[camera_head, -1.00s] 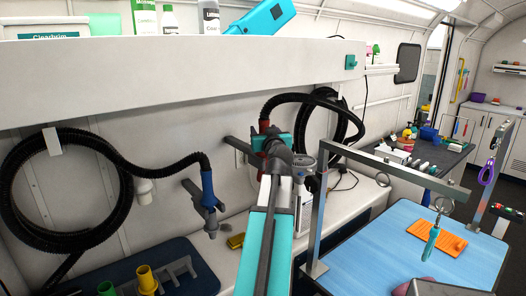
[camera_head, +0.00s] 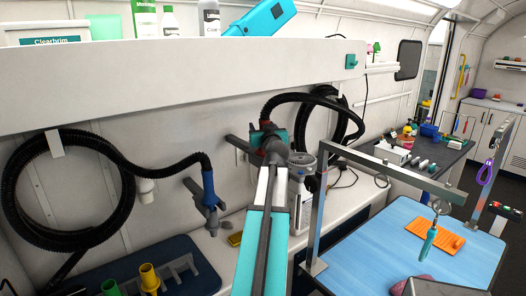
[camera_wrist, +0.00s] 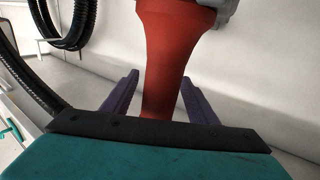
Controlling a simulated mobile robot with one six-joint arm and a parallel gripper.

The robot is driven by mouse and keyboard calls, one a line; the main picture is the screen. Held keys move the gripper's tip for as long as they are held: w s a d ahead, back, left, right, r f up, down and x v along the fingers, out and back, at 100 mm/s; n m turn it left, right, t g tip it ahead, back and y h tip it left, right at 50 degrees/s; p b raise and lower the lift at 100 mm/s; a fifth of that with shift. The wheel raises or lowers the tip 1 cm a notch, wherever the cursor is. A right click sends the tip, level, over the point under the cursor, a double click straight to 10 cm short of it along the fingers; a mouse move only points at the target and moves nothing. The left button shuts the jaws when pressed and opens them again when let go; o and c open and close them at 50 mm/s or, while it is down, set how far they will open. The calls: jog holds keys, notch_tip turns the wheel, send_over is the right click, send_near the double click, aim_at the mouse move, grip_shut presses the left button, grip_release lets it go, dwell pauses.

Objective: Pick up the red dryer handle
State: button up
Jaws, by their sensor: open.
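The red dryer handle (camera_wrist: 166,55) fills the upper middle of the wrist view, tapering downward. My gripper (camera_wrist: 160,92) is open, with one purple finger on each side of the handle's lower part; I cannot tell whether either finger touches it. In the head view my gripper (camera_head: 268,138) is at the wall holder behind the table, and only a small bit of the red handle (camera_head: 266,124) shows past it. A black hose (camera_head: 300,97) runs from the handle's top to a coil on the wall.
A blue dryer handle (camera_head: 208,184) with its own coiled hose hangs to the left. A metal grooming arm (camera_head: 385,170) rises over the blue table (camera_head: 375,245). A white shelf (camera_head: 180,75) overhangs the counter.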

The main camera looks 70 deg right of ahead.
jog(key=c, duration=1.2)
jog(key=shift+c, duration=0.3)
jog(key=shift+r, duration=0.2)
jog(key=s+a+r+b, duration=0.4)
jog(key=s+a+b, duration=0.2)
jog(key=s+a, duration=0.5)
jog(key=shift+s+r, duration=0.35)
jog(key=shift+s, duration=0.1)
dwell(1.2)
dwell(1.5)
